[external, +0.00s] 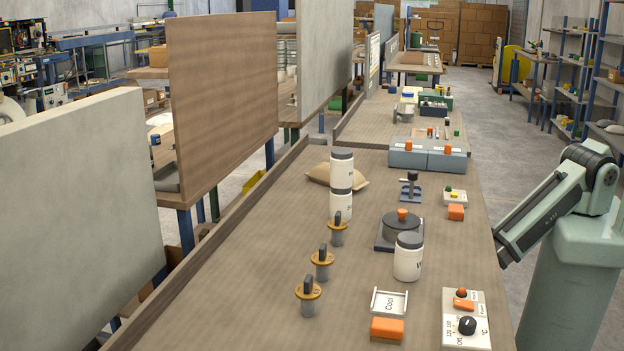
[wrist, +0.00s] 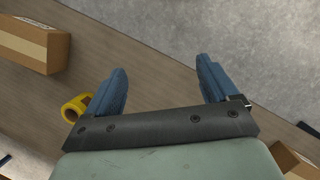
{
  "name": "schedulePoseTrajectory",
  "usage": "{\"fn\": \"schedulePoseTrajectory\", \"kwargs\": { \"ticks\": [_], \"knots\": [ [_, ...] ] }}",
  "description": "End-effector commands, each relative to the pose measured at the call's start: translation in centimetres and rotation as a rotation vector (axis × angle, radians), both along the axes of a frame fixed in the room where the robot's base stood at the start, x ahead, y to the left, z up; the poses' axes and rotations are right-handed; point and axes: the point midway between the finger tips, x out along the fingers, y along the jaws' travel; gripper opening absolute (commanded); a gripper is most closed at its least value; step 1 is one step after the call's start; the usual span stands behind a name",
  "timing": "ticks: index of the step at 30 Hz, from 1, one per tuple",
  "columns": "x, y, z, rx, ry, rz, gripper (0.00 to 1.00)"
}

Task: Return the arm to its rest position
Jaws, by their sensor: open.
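My gripper (wrist: 163,64) shows in the wrist view with its two blue fingers spread wide. Nothing is between them. Beyond the fingers lie a strip of brown bench top (wrist: 140,50) and grey floor (wrist: 250,50). In the external view my arm (external: 560,200) is folded at the right edge, beside the bench (external: 260,300). Its forearm slopes down to the left, close to the bench's right edge. The fingers cannot be made out there.
In the wrist view, a yellow tape roll (wrist: 70,110) and a cardboard box (wrist: 35,42) lie left of the fingers. The external bench holds white canisters (external: 408,262), a control panel (external: 466,330), orange-collared posts (external: 308,295) and a lidded pot (external: 400,228). The bench's near left is clear.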

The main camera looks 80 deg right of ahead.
Motion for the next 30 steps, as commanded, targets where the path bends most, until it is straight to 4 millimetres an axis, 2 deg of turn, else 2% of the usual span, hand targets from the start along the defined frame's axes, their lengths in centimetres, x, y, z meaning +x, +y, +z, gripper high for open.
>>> {"fn": "schedulePoseTrajectory", "kwargs": {
  "ticks": [1, 6, 15, 18, 24, 30],
  "knots": [
    [-1.0, -1.8, 0.1, -0.006, 0.017, -0.045, 0.87],
    [-4.0, -6.5, -0.1, -0.024, 0.074, -0.186, 0.87],
    [-10.2, -12.7, 0.4, -0.045, 0.179, -0.429, 0.87],
    [-12.3, -14.1, 0.6, -0.049, 0.212, -0.504, 0.87],
    [-15.1, -15.6, 1.1, -0.054, 0.257, -0.604, 0.87],
    [-15.5, -15.8, 1.1, -0.054, 0.265, -0.621, 0.87]
  ]
}}
